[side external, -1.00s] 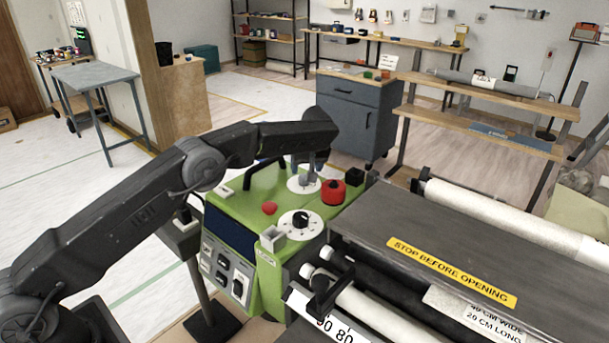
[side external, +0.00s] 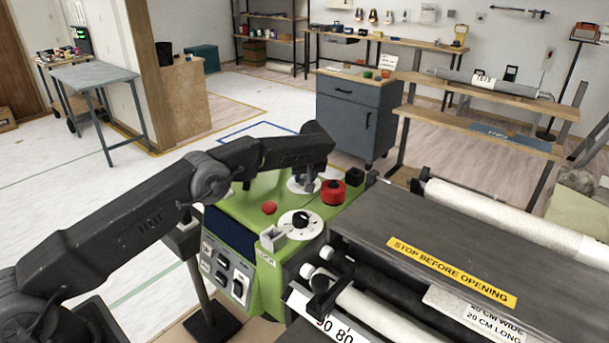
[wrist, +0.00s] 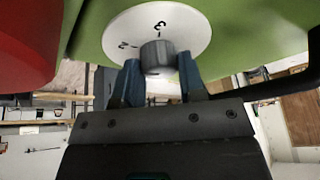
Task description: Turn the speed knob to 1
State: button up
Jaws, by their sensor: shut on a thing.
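The green control panel (side external: 235,213) carries two white dials. My gripper (side external: 307,183) is at the far dial (side external: 297,187). In the wrist view its fingers (wrist: 160,78) stand on either side of a grey round knob (wrist: 158,57) and are shut on it. The knob sits on the white dial plate (wrist: 190,30), where the marks 2 and 3 show. The knob's pointer and the mark 1 cannot be made out. The near dial (side external: 316,229) has a black knob (side external: 301,220). I cannot read which dial is labelled speed.
A red knob-like button (side external: 334,192) stands just right of my gripper, and a small red button (side external: 269,208) lies to its left. A dark handle (wrist: 285,82) shows close by in the wrist view. The machine's dark cover (side external: 430,235) is at the right.

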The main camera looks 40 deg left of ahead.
jog(key=c, duration=0.3)
jog(key=shift+a+n, duration=0.1)
jog(key=shift+n, duration=0.2)
jog(key=shift+n+g, duration=0.3)
jog(key=shift+n, duration=0.2)
jog(key=o, duration=0.9)
jog(key=shift+r, duration=0.1)
jog(key=v, duration=1.3)
jog(key=shift+d+r, duration=0.25)
jog(key=shift+d, duration=0.05)
